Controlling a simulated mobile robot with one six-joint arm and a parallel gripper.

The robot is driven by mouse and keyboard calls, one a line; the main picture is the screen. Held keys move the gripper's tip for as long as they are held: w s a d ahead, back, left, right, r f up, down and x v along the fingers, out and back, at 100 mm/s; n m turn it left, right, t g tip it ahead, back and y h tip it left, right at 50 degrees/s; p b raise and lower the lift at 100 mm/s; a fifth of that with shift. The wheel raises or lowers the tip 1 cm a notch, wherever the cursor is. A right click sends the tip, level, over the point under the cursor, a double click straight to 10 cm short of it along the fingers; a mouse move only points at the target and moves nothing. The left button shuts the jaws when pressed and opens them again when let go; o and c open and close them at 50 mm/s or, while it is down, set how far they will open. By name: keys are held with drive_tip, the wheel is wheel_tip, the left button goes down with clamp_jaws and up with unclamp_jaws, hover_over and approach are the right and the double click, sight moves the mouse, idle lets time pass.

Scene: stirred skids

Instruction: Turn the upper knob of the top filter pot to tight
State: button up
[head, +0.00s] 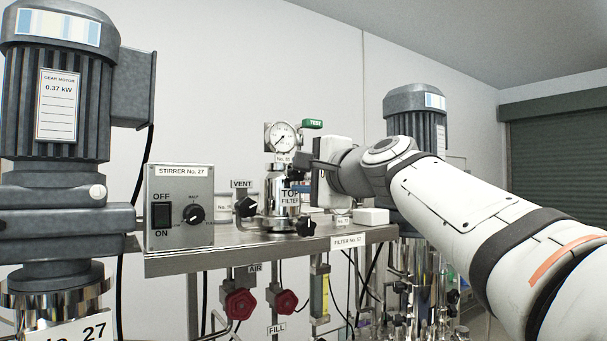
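The top filter pot (283,222) is a shiny metal pot with a "TOP FILTER" label, standing on the steel shelf in the head view. A pressure gauge (282,136) with a green "TEST" tag sits on top of it. A black knob (246,207) is at its left under the "VENT" label, and another black knob (306,227) is at its lower right. A small dark part at the pot's upper right, by the gripper, may be the upper knob. My gripper (302,165) reaches in from the right beside the pot's top. Its fingers are seen edge-on; contact and opening are unclear.
A grey stirrer box (180,206) with an OFF/ON switch stands left on the shelf (220,250). A large gear motor (58,110) is at far left, another (415,115) behind my arm. Red valve knobs (240,304) hang below. A white block (371,216) lies right of the pot.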

drive_tip(key=shift+o, duration=1.3)
drive_tip(key=b+v, duration=0.2)
drive_tip(key=v, duration=0.6)
drive_tip(key=shift+b, duration=0.4)
drive_tip(key=shift+w, duration=0.1)
drive_tip(key=s+d+f+n+g+h, duration=0.2)
drive_tip(key=s+f+g, duration=0.1)
drive_tip(key=f, duration=0.9)
drive_tip(key=s+d+f+n+g+h, duration=0.2)
drive_tip(key=f+n+h, duration=0.1)
drive_tip(key=f, duration=1)
drive_tip(key=s+d+f+n+g+h, duration=0.2)
drive_tip(key=s+f+g, duration=0.1)
drive_tip(key=f, duration=0.9)
drive_tip(key=s+d+f+n+g+h, duration=0.1)
drive_tip(key=s+d+f+n, duration=0.1)
drive_tip(key=s+f, duration=0.3)
drive_tip(key=s+d+f+n+g+h, duration=0.2)
drive_tip(key=s+f, duration=0.4)
drive_tip(key=f, duration=0.3)
drive_tip(key=shift+d+f+n+g, duration=0.3)
drive_tip(key=shift+d+n, duration=0.1)
drive_tip(key=shift+d, duration=0.1)
